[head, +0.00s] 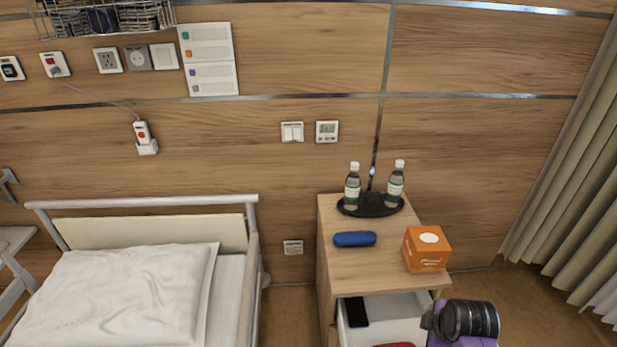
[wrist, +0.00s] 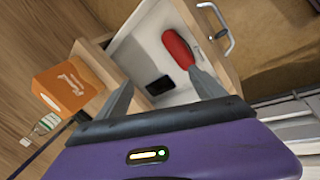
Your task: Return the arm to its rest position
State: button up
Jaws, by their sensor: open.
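My gripper (wrist: 160,92) is open and empty in the wrist view, its two grey fingers spread apart above the open drawer (wrist: 138,58). In the head view only my dark wrist and purple arm part show at the bottom right, in front of the bedside cabinet (head: 330,255); the fingers are hidden there. A red case (wrist: 177,48) and a black phone-like object (wrist: 160,86) lie in the drawer. Both also show in the head view, the black object (head: 356,311) at the drawer's left and the red case (head: 394,345) cut by the bottom edge.
On the cabinet top are a blue case (head: 355,239), an orange box (head: 426,249) and a black tray (head: 371,211) with two bottles. A bed (head: 130,295) stands left, a curtain (head: 575,165) hangs right. The drawer front with its handle (wrist: 228,45) juts out.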

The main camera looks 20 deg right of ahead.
jog(key=s+a+r+m+t+h+b, duration=0.1)
jog(key=s+a+r+m+t+b, duration=0.1)
jog(key=s+a+r+m+t, duration=0.25)
jog(key=s+a+r+m+t+h+b, duration=0.1)
jog(key=s+a+r+m+t+b, duration=0.1)
jog(key=a+r+m+t, duration=0.45)
jog(key=s+a+y+b, duration=0.2)
jog(key=s+a, duration=0.4)
jog(key=s, duration=0.3)
jog(key=s+a+n+y+b, duration=0.1)
jog(key=s+a+b, duration=0.3)
jog(key=s, duration=0.6)
jog(key=shift+s+a+r+y, duration=0.35)
jog(key=shift+a+y, duration=0.25)
jog(key=shift+a, duration=0.35)
